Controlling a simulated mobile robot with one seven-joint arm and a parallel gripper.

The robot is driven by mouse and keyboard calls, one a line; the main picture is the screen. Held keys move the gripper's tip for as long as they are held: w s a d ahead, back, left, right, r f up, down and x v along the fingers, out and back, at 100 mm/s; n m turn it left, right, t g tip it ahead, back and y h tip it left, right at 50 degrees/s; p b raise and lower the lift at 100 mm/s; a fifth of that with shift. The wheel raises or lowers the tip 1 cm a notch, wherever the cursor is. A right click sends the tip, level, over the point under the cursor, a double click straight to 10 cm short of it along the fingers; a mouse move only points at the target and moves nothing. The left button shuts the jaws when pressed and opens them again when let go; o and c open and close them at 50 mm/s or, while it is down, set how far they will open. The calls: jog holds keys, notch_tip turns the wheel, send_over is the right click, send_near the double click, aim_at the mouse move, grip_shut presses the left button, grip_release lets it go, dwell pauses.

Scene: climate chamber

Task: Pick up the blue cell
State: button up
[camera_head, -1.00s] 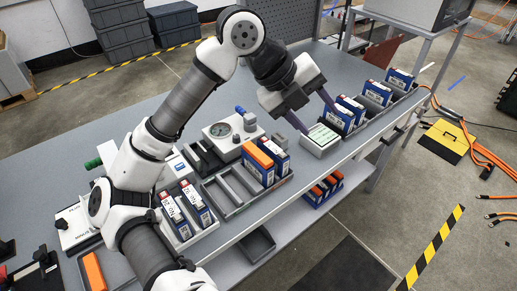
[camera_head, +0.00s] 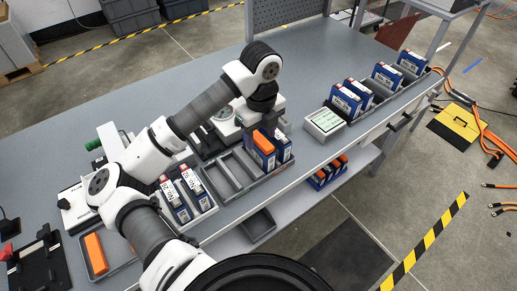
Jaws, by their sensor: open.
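Several blue cells with white labels are in view, and I cannot tell which one the task means. Two stand in a grey slotted tray (camera_head: 225,180) mid-bench: a blue cell with an orange top (camera_head: 262,152) and a blue cell beside it (camera_head: 284,150). Two blue cells (camera_head: 175,203) (camera_head: 196,191) stand in a white holder to the left. Others stand in a long dark rack at the right, the nearest being a blue cell (camera_head: 345,104). My gripper (camera_head: 270,127) points down just behind the mid-bench pair. It is open; its fingertips are mostly hidden, and I cannot tell whether they touch a cell.
A round gauge device is partly hidden behind my arm. An orange block (camera_head: 96,254) lies in a tray at lower left. More cells (camera_head: 328,172) sit on the lower shelf. The back of the bench is clear.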

aim_at(257, 148)
jog(key=f, duration=0.1)
jog(key=f+p, duration=0.1)
jog(key=s+f, duration=0.1)
jog(key=shift+a+f, duration=0.3)
jog(key=shift+f, duration=0.65)
jog(key=shift+c, duration=1.2)
jog(key=shift+w+a+f, duration=0.1)
jog(key=shift+w+f, duration=0.4)
jog(key=shift+f, duration=0.15)
jog(key=shift+c, duration=1.2)
jog(key=shift+w, duration=0.2)
jog(key=shift+c, duration=1.1)
jog(key=shift+s+r, duration=0.15)
jog(key=shift+r, duration=0.15)
jog(key=shift+c, duration=1.3)
grip_shut()
jog(key=shift+r+p, duration=0.1)
jog(key=shift+p, duration=0.2)
